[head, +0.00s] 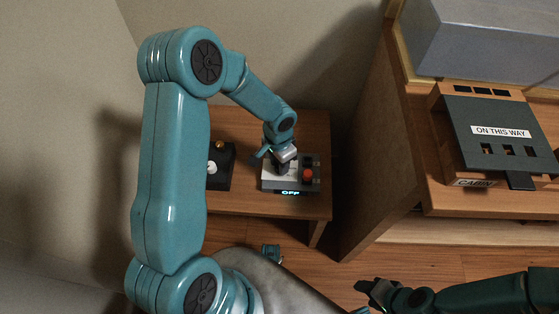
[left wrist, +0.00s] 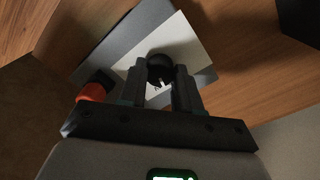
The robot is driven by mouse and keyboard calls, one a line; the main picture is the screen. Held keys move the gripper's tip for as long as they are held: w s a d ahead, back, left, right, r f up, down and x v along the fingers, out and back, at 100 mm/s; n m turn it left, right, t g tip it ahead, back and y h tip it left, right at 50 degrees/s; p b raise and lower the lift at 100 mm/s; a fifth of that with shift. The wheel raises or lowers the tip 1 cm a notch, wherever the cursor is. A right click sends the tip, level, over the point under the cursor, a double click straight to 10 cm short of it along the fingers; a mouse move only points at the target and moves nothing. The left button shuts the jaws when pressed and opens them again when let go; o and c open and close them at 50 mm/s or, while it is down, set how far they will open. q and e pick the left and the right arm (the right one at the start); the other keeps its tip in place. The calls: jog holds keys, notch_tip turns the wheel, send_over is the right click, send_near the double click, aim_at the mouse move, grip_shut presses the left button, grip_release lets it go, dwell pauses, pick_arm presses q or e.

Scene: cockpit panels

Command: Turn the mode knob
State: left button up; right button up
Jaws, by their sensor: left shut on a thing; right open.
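The mode knob is a round black knob (left wrist: 160,68) on a pale plate (left wrist: 190,45) in the left wrist view. The knob sits between the two fingers of my left gripper (left wrist: 161,88), which is shut on it. In the head view my left gripper (head: 283,166) reaches down onto the grey control box (head: 270,184), and the knob is mostly hidden there. The box's small display (head: 290,192) appears to read "OFF". My right gripper (head: 372,292) is open and empty, low at the bottom right of the head view, away from the box.
A red button (head: 308,175) is on the same box, right of my left gripper. A dark panel (head: 221,167) with a white knob and a yellowish knob stands to the left on the wooden table (head: 260,207). A cabinet with a dark "ON THIS WAY" panel (head: 500,112) is at the right.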

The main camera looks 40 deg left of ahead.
pick_arm(q)
jog(key=shift+w+m+p, duration=0.1)
jog(key=shift+m+p, duration=0.6)
jog(key=shift+m, duration=1.6)
jog(key=o, duration=1.1)
jog(key=shift+c, duration=0.2)
notch_tip(320, 180, up, 16)
jog(key=p, duration=0.4)
jog(key=shift+w+a+r+p, duration=0.2)
jog(key=shift+p, duration=0.1)
